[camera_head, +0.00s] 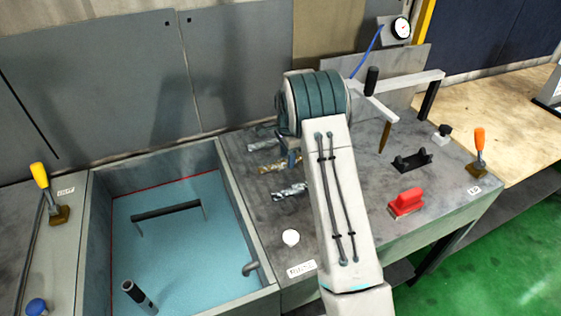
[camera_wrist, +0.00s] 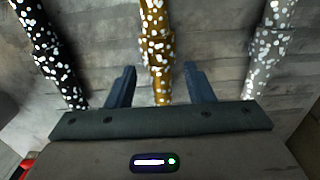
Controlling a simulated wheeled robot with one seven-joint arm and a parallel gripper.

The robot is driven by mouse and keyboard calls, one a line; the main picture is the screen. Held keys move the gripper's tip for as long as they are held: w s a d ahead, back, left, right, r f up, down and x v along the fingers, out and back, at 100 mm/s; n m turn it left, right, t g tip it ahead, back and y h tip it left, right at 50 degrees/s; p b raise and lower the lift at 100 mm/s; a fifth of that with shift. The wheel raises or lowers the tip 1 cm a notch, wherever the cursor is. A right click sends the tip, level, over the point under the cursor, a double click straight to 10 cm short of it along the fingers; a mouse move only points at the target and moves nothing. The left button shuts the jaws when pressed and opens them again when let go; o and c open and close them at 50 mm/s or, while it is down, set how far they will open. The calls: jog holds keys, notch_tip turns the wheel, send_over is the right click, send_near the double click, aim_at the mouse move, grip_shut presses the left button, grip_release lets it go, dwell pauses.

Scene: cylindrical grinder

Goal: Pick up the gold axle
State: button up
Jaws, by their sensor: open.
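The gold axle (camera_wrist: 157,45) lies on the grey worktop, running up the middle of the wrist view, with light speckles over it. In the head view the gold axle (camera_head: 273,167) is partly hidden by my arm. My gripper (camera_wrist: 158,75) is open, with one dark blue finger on each side of the gold axle and a gap to it on both sides. I cannot tell how far above the worktop the fingertips are. In the head view a small part of my gripper (camera_head: 294,158) shows beside the arm.
A dark axle (camera_wrist: 45,50) lies left of the gold one and a silver axle (camera_wrist: 268,45) lies right. A blue-floored basin (camera_head: 180,240) is left of the worktop.

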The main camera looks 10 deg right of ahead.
jog(key=shift+f, duration=0.8)
grip_shut()
jog(key=shift+r, duration=0.1)
jog(key=shift+r, duration=0.1)
